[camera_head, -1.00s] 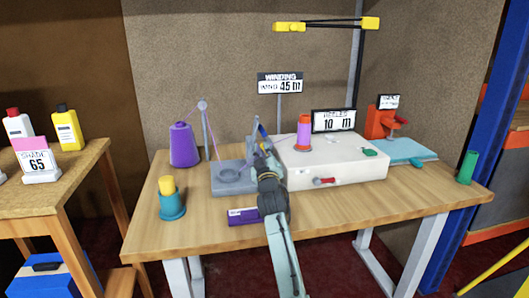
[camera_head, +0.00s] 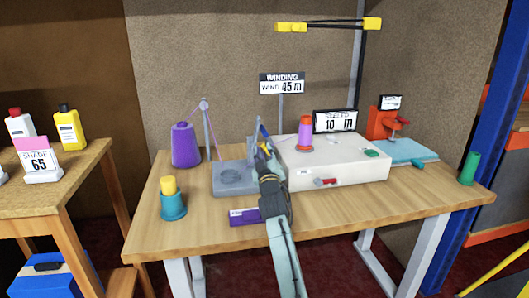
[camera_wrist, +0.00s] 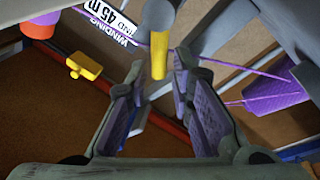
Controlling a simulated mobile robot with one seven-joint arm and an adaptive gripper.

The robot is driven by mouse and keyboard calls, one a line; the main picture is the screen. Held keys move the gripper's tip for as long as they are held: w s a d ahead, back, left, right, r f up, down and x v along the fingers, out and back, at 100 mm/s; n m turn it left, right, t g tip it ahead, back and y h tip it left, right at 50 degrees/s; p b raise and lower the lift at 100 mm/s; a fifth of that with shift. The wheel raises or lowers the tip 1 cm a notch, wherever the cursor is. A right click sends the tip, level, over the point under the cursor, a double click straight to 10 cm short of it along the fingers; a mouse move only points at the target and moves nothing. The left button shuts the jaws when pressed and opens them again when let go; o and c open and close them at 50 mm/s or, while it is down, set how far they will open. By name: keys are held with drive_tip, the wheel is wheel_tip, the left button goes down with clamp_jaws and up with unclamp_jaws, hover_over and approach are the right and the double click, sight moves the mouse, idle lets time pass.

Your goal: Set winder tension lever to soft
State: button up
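My gripper (camera_wrist: 156,100) is open in the wrist view, with a finger on each side. A yellow lever tip (camera_wrist: 159,62) on a grey rounded pivot (camera_wrist: 157,16) lies just beyond and between the fingertips. I cannot tell whether they touch it. In the head view my gripper (camera_head: 263,147) is at the grey winder stand (camera_head: 234,178), left of the white winder box (camera_head: 338,160), and hides most of the lever there. The lever's setting marks are not legible.
A purple cone (camera_head: 185,146) feeds thread over a grey post (camera_head: 207,130) near my gripper. A red-knobbed control (camera_head: 325,181) is on the box front. The front right tabletop is clear.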

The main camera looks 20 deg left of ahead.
drive_tip(key=v, duration=0.6)
drive_tip(key=shift+s+d, duration=0.2)
drive_tip(key=shift+s, duration=0.15)
drive_tip(key=shift+a, duration=0.1)
